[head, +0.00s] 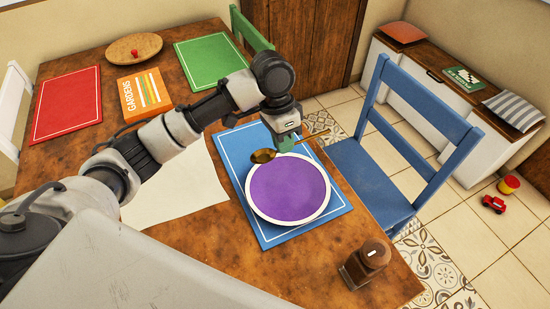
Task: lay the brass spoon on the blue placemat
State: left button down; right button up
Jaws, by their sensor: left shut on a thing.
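The brass spoon (263,156) is held crosswise in my left gripper (287,146), its bowl to the left and its handle reaching right. The gripper is shut on it, with the fingertips partly hidden. The spoon shows over the far part of the blue placemat (237,150), just beyond the plate; I cannot tell whether it touches anything. The placemat lies on the wooden table, with a white-rimmed purple plate (288,190) on it. My right gripper is not in view.
A brown wooden shaker or grinder (372,256) stands near the table's right edge. A blue chair (375,180) is beside that edge. A white sheet (180,185) lies left of the placemat. An orange book (144,95), red mat (66,105) and green mat (210,60) lie farther back.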

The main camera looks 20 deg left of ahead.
pick_arm(q)
send_over(258, 149)
jog(key=x, duration=0.2)
jog(key=a+x, duration=0.1)
jog(key=x, duration=0.3)
jog(key=shift+w+f+b, duration=0.25)
jog(key=shift+f+b, duration=0.15)
jog(key=shift+f, duration=0.1)
jog(key=shift+a+x, duration=0.2)
jog(key=shift+x, duration=0.75)
jog(key=shift+a+x, duration=0.2)
jog(key=shift+x, duration=0.75)
jog(key=shift+w+f, duration=0.15)
jog(key=shift+f, duration=0.05)
jog(key=c, duration=1.3)
grip_release()
jog(key=shift+c, duration=0.2)
jog(key=shift+o, duration=0.4)
jog(key=v, duration=1.2)
jog(key=shift+r, duration=0.2)
